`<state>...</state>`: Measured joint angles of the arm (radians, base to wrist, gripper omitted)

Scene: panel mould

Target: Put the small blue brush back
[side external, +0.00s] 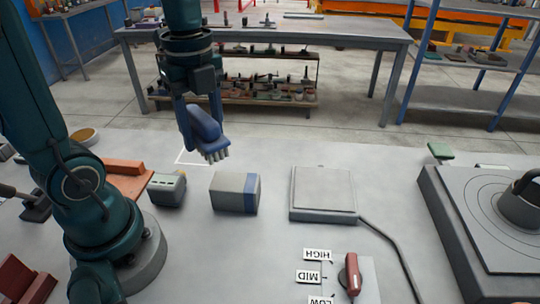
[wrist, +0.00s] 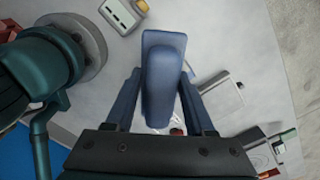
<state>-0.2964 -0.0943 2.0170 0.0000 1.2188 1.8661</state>
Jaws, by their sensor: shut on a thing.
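The small blue brush (side external: 208,138) hangs in the air above the grey table, its pale bristles pointing down. My gripper (side external: 201,120) is shut on the brush. In the wrist view the blue brush (wrist: 163,70) lies between the two fingers of my gripper (wrist: 160,92), and its body hides part of the table. A thin white outline (side external: 181,161) is marked on the table just behind and below the brush. The brush is clear of the table top. In the side view my gripper partly hides the brush.
A grey block with a blue band (side external: 235,192) stands in front of the brush, with a small grey-green box (side external: 166,189) left of it. A flat grey plate (side external: 324,194) lies to the right. A red-handled lever (side external: 351,275) and a large machine (side external: 490,225) are further right.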

